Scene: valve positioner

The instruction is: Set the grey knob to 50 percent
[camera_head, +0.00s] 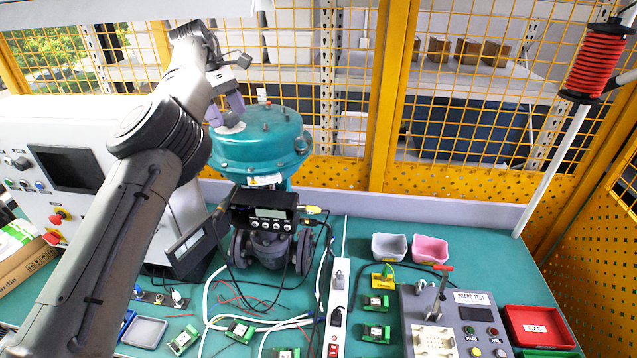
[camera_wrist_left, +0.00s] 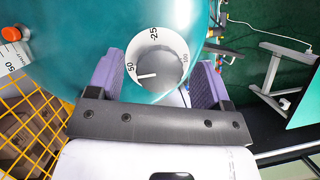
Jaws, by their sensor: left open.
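The grey knob (camera_wrist_left: 156,65) sits at the centre of a white round dial (camera_wrist_left: 150,42) marked -25, 50 and 100. Its white pointer line points close to the 50 mark, slightly to one side of it. The dial is on top of the teal valve actuator (camera_head: 258,140); in the head view the dial (camera_head: 230,128) shows partly, with the knob hidden by the gripper. My left gripper (camera_head: 225,108) is open above the dial. In the left wrist view its purple fingers (camera_wrist_left: 160,64) stand on either side of the knob, apparently apart from it. My right gripper is not in view.
A white control box (camera_head: 110,140) stands left of the actuator, and a black positioner display (camera_head: 268,212) is below it. Loose cables lie on the green bench. A second dial with an orange knob (camera_wrist_left: 11,34) is nearby. Yellow mesh fencing stands behind.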

